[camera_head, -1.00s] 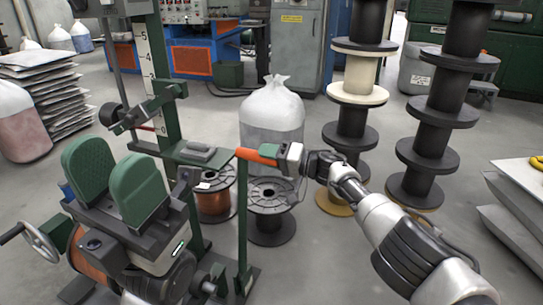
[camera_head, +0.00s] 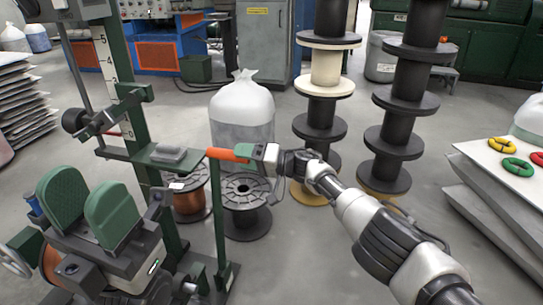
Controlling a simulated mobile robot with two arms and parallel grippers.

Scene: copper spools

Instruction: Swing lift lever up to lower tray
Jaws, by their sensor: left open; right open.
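The lift lever's orange grip (camera_head: 228,154) points roughly level to the right, beside the top of a thin green post. My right gripper (camera_head: 257,153) is open at the grip's right end; whether it touches or surrounds the grip is unclear.
A copper spool (camera_head: 189,203) and a black-flanged spool (camera_head: 246,222) stand on the floor behind the lever. A filled plastic bag (camera_head: 242,110) and two stacks of dark spools (camera_head: 400,95) stand farther back. A pale slab stack (camera_head: 500,185) is at right.

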